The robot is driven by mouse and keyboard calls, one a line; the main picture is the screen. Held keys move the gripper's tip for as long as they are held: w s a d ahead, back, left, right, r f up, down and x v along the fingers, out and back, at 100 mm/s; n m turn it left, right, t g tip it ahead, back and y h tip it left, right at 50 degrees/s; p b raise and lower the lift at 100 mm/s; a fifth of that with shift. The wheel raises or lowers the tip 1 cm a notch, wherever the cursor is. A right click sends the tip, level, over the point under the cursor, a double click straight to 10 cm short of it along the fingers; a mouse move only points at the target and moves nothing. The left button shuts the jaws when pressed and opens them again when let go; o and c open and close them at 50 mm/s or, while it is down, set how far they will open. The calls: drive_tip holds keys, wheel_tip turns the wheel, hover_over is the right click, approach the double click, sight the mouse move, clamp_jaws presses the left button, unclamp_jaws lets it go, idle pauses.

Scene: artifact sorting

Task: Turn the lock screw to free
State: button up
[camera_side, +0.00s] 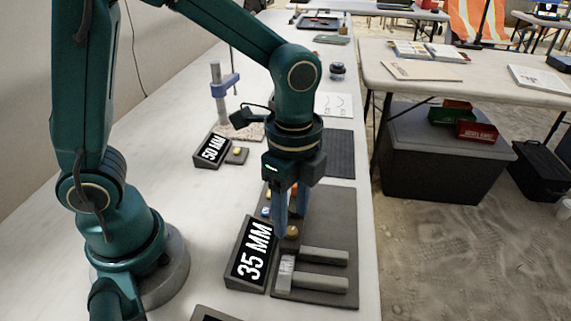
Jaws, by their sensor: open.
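My gripper (290,208) points straight down over the dark board (338,225) on the near part of the white table. Its two blue fingers are open. A small brass-coloured knob (292,232), which may be the lock screw, sits just below and beside the fingertips. I cannot tell whether the fingers touch it or stand around it. A grey caliper-like fixture with two bars (322,256) lies on the board in front of the gripper. Small orange and blue pieces show partly behind the fingers.
A "35 MM" sign (251,252) stands left of the board. A "50 MM" sign (212,149) and a stand with a blue clamp (224,84) are farther back. A dark mat (340,154) lies behind the gripper. Bare tabletop lies between my base and the signs.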

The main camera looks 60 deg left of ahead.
sight(291, 233)
drive_tip(key=shift+f, duration=1.25)
clamp_jaws()
